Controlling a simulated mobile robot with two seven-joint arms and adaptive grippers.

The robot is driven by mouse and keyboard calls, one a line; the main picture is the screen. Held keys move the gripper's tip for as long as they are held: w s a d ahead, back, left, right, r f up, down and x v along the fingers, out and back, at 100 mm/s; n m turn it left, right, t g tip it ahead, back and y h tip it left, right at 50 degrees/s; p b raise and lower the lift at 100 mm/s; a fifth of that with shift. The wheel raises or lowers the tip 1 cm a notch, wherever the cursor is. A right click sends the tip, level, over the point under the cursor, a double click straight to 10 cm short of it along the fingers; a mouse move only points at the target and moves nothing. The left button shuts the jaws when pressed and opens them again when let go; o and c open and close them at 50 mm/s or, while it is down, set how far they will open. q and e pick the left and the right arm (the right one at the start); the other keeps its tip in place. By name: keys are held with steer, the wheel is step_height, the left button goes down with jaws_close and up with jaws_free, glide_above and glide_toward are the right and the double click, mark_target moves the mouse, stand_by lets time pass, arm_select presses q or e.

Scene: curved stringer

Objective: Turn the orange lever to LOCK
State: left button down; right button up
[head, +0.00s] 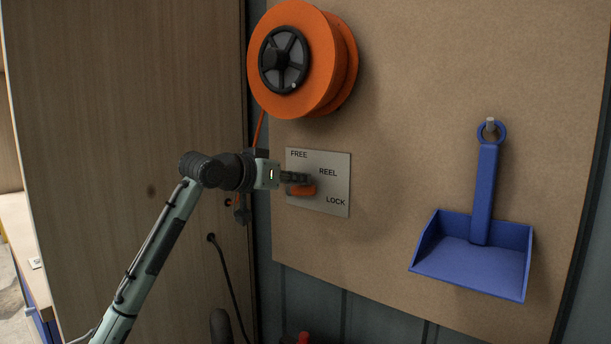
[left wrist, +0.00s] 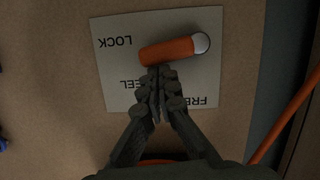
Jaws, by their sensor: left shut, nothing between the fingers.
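The orange lever (head: 302,190) is on a grey label plate (head: 337,182) marked FREE, REEL and LOCK from top to bottom. In the left wrist view, the lever (left wrist: 168,51) runs left from its grey round end (left wrist: 201,43). Its free end points toward the LOCK side, slightly to the REEL side of the LOCK word. My left gripper (head: 305,179) is shut and empty, just above the lever in the head view. In the left wrist view its closed fingertips (left wrist: 158,71) are at the lever's REEL-side edge; contact is unclear. My right gripper is out of view.
An orange reel (head: 328,70) hangs above the plate, with an orange cord on its left. A blue dustpan (head: 484,195) hangs on a peg at the right. A wooden cabinet side (head: 120,90) stands close on the left. The board between plate and dustpan is clear.

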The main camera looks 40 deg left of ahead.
arm_select(q)
steer(key=shift+d+f+m, duration=0.15)
steer(key=shift+f+m, duration=0.1)
steer(key=shift+m, duration=0.15)
steer(key=shift+s+d+f+m+y, duration=0.1)
steer(key=shift+f+m+y, duration=0.05)
steer(key=shift+m+y, duration=0.25)
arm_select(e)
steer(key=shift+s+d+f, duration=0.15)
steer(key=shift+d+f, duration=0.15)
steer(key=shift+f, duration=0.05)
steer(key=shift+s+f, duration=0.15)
